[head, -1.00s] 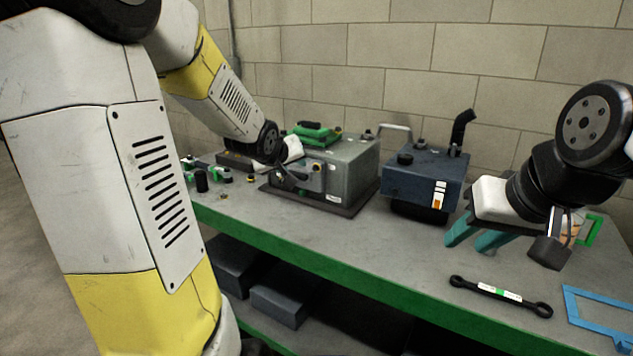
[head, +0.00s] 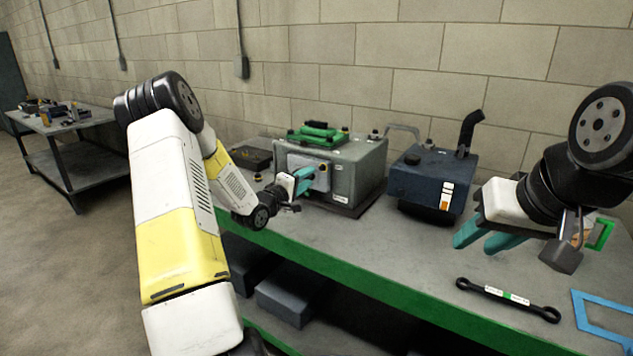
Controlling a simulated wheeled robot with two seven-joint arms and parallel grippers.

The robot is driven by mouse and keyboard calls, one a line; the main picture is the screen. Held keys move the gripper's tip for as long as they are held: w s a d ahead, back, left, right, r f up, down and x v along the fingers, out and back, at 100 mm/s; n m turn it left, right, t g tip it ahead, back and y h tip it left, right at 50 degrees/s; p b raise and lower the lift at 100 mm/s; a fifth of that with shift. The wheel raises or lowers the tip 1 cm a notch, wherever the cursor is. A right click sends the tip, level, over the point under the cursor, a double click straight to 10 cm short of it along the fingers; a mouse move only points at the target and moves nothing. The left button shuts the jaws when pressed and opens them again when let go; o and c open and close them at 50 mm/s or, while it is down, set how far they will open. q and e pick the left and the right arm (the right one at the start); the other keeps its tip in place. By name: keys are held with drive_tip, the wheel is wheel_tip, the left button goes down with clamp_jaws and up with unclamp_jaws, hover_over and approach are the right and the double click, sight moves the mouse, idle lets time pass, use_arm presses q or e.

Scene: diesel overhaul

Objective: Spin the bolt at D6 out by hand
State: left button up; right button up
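The grey engine block (head: 356,172) stands on a dark base plate on the bench, with a pale panel on its front side. My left gripper (head: 305,178) is at that front side, its teal fingers pointing at the panel. The gap between these fingers is too small to make out, and I cannot tell if they touch the block. The bolt at D6 is not discernible; it is too small or hidden by the gripper. My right gripper (head: 484,238) hangs over the right part of the bench, its teal fingers apart and empty.
A blue-grey unit (head: 425,182) with a black pipe stands right of the block. A black double-ended wrench (head: 508,297) and a blue frame (head: 604,325) lie at the front right. Dark boxes sit on the lower shelf. Another table (head: 60,125) stands far left.

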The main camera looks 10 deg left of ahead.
sight(321, 169)
use_arm(q)
drive_tip(key=shift+x, duration=3.45)
clamp_jaws()
drive_tip(key=shift+f, duration=0.1)
